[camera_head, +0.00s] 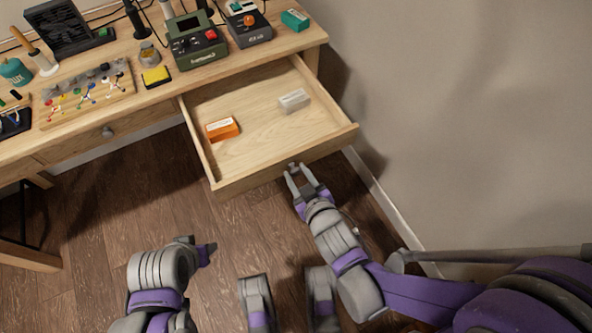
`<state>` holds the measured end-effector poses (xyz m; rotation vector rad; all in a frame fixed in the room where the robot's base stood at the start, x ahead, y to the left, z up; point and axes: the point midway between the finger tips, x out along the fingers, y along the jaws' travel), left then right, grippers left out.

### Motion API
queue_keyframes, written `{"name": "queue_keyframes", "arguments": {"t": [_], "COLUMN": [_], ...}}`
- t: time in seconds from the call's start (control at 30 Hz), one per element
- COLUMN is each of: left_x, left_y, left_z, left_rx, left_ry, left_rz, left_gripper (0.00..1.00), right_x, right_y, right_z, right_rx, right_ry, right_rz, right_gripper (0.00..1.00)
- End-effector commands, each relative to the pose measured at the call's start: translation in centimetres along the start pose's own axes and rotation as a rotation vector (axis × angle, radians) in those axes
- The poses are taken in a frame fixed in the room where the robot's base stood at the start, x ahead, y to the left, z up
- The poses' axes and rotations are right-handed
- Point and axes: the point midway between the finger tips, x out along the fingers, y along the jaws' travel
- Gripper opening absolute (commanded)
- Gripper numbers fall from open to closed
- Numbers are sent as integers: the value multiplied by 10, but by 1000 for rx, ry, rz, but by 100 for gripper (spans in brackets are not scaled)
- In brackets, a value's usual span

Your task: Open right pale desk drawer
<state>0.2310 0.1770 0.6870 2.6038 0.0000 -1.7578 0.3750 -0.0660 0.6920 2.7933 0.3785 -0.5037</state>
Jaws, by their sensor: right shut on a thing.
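The right pale desk drawer (262,128) is pulled well out from the wooden desk. An orange box (222,129) and a light grey box (294,100) lie inside it. My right gripper (292,170) is at the middle of the drawer's front, shut on the drawer knob (292,166), which is partly hidden between the fingers. My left gripper (207,251) is over the floor at the lower middle, apart from the desk. Its fingers are seen at an angle that does not show whether they are open.
The desk top (150,97) holds several tools, a soldering board (90,92), a green device (195,40) and a yellow sponge (156,76). Another closed drawer (105,135) is to the left. A wall (450,120) stands close on the right. The wooden floor in front is clear.

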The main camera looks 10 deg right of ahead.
Motion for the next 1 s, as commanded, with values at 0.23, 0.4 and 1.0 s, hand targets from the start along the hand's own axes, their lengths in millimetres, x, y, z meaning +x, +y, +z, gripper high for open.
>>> {"name": "queue_keyframes", "arguments": {"t": [0.23, 0.4, 1.0], "left_x": [0, 0, -45], "left_y": [0, 0, 0], "left_z": [0, 0, -13], "left_rx": [0, 0, 0], "left_ry": [0, 0, 15], "left_rz": [0, 0, 0], "left_gripper": [50, 50, 50], "right_x": [0, 0, -25], "right_y": [0, 0, 15], "right_z": [0, 0, -60], "right_rx": [-1, -1, -1], "right_ry": [0, 0, 2], "right_rz": [0, 0, 1], "right_gripper": [58, 72, 72]}}
